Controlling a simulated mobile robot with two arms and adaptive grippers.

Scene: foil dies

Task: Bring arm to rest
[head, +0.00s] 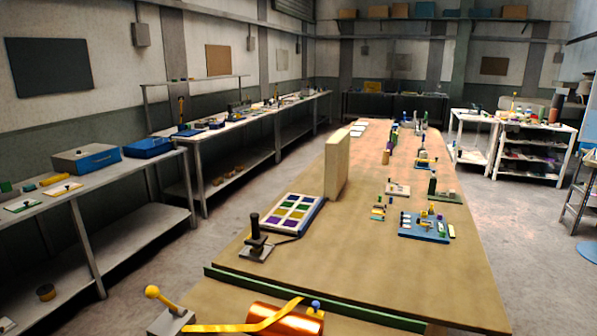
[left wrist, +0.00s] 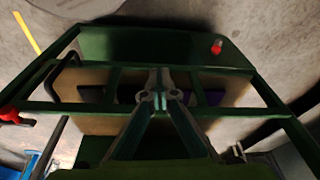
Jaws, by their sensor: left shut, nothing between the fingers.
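My left gripper (left wrist: 159,98) shows in the left wrist view, its two grey fingers together at the middle with nothing between them. It points at a dark green frame (left wrist: 160,45) with a tan panel; I cannot tell whether it touches anything. Neither arm shows in the head view. My right gripper is in no view.
A long wooden table (head: 340,235) holds a pad with coloured squares (head: 290,213), a black-handled lever (head: 256,240), an upright tan board (head: 337,163) and a copper roll (head: 285,318). Benches (head: 120,168) line the left wall. A red knob (left wrist: 217,47) sits on the green frame.

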